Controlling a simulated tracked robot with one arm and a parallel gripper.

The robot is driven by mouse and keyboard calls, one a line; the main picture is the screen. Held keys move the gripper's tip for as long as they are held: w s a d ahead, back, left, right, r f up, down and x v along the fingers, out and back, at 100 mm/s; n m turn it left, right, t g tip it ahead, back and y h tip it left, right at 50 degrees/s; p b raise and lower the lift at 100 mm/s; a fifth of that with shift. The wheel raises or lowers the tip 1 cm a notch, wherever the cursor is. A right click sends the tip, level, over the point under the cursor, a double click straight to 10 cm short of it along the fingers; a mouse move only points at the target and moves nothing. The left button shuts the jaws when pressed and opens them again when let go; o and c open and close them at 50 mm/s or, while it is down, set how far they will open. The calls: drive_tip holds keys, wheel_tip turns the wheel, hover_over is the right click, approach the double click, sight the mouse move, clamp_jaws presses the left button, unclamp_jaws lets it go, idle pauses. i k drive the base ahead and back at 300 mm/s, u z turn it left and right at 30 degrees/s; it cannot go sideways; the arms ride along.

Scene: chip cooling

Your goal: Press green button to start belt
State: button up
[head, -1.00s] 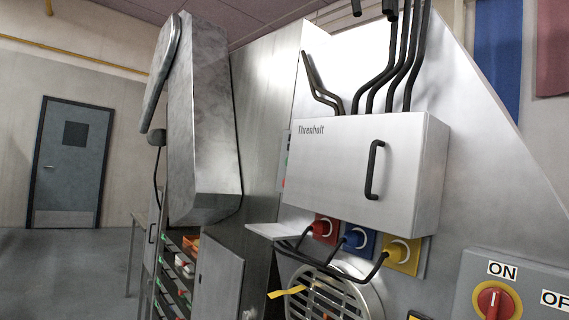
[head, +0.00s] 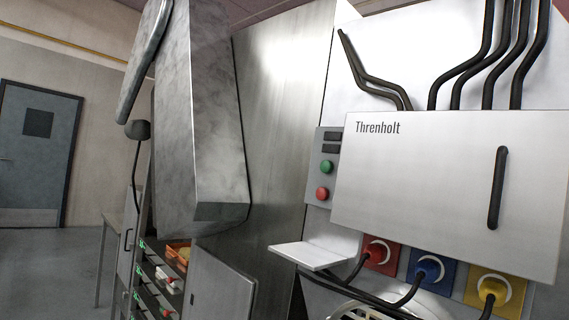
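The green button (head: 326,167) is a small round knob on a narrow grey control panel (head: 322,146). The panel is upright on the machine's side, just left of the Threnholt box. A red button (head: 322,194) sits directly below the green one, and two small dark rectangles are above it. Nothing covers the green button. My gripper is not visible in the head view, so its opening and its distance from the button do not show.
The white Threnholt box (head: 430,195) with a black handle juts out right of the panel. A small metal shelf (head: 315,250) sticks out below the panel. Red, blue and yellow sockets (head: 431,270) with black cables are lower right. Open floor (head: 50,270) lies left.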

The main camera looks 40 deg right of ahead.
sight(326, 166)
drive_tip(key=i, duration=0.85)
drive_tip(key=z, duration=0.05)
